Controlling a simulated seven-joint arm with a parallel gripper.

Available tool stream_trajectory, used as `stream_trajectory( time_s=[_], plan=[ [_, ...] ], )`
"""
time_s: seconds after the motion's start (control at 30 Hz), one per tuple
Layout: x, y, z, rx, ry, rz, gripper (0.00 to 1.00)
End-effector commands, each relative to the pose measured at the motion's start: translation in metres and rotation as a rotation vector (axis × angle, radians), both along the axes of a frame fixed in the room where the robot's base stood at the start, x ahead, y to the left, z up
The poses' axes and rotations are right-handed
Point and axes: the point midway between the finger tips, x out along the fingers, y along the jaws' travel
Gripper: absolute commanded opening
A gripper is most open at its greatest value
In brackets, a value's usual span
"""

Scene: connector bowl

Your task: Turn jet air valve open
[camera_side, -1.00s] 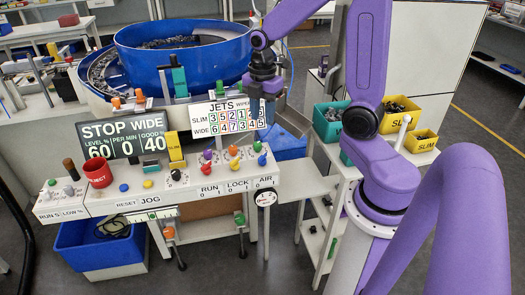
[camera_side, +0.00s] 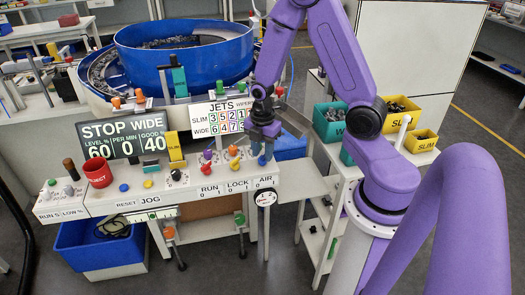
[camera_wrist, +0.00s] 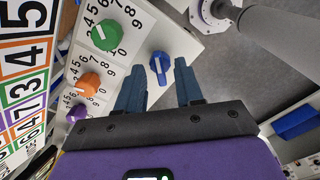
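The air valve is a blue knob (camera_side: 262,160) at the right end of the white control panel, above the AIR label. In the wrist view the blue knob (camera_wrist: 159,68) has a raised grip bar that runs nearly up and down the picture. My gripper (camera_side: 256,147) is just above this knob, pointing down. In the wrist view my gripper (camera_wrist: 160,88) is open, with its two blue fingers apart and nothing between them. The knob shows ahead of the fingertips, roughly in line with the gap. I see no contact.
A green knob (camera_wrist: 106,35), an orange knob (camera_wrist: 88,84) and a purple knob (camera_wrist: 77,113) sit left of the valve. The JETS board (camera_side: 213,118) stands close behind my gripper. A pressure gauge (camera_side: 265,198) hangs on the panel's front edge below the valve.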

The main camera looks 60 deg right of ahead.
Motion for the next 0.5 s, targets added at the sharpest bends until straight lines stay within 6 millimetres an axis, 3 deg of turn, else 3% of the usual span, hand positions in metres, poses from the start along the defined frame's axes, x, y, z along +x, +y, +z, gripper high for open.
stream_trajectory(
  time_s=[0.33, 0.43, 0.5],
  plan=[
    [0.0, 0.0001, -0.0026, 0.0, 0.0, 0.0, 0.36],
    [0.0, 0.0001, -0.0025, 0.0, 0.0, 0.0, 0.04],
    [0.0, 0.0001, -0.0025, 0.0, 0.0, 0.0, 0.0]
  ],
)
